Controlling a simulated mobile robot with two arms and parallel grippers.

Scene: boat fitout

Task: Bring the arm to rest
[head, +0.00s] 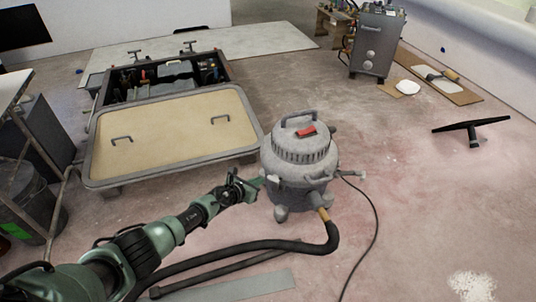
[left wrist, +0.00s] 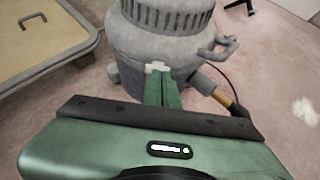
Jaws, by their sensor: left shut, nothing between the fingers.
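My left arm reaches in from the lower left of the head view. Its gripper (head: 258,182) is shut and empty, close to the left side of a grey shop vacuum (head: 299,160). In the left wrist view the green fingers (left wrist: 163,88) are together and point at the vacuum's body (left wrist: 165,45). I cannot tell whether the fingertips touch it. The vacuum stands upright on the floor, with a red switch (head: 306,131) on its lid. My right gripper is not in view.
A black hose (head: 250,246) and cable (head: 375,225) run from the vacuum across the floor. A grey machine (head: 377,45) stands at the back. A black floor nozzle (head: 471,127) lies right. The floor at lower right is mostly clear.

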